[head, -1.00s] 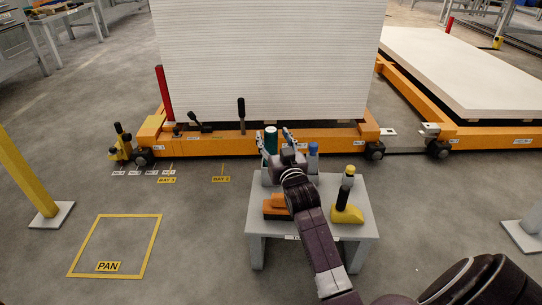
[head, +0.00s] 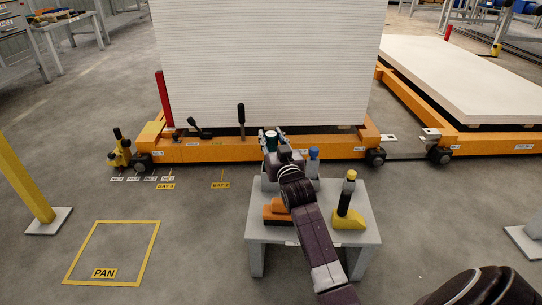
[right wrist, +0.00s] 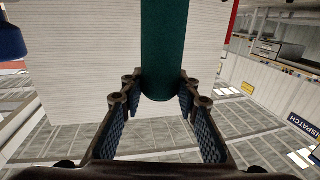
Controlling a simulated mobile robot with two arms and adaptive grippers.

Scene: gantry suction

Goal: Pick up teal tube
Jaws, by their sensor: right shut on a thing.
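The teal tube (head: 269,142), with a pale top, is upright at the back of the small grey stand in the head view. My right gripper (head: 278,134) is shut on it, seen from behind with its arm reaching forward over the stand. In the right wrist view the tube (right wrist: 165,45) comes down from the top edge, and its rounded end lies between the two fingers of the gripper (right wrist: 165,95). My arm hides the tube's lower part in the head view, so I cannot tell whether it touches the stand. My left gripper is not in view.
The grey stand (head: 360,236) also bears a blue-capped tube (head: 313,166) just right of my gripper, an orange block (head: 274,213) and a yellow-based piece (head: 347,221). An orange cart (head: 215,150) with a tall white stack (head: 265,60) stands close behind.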

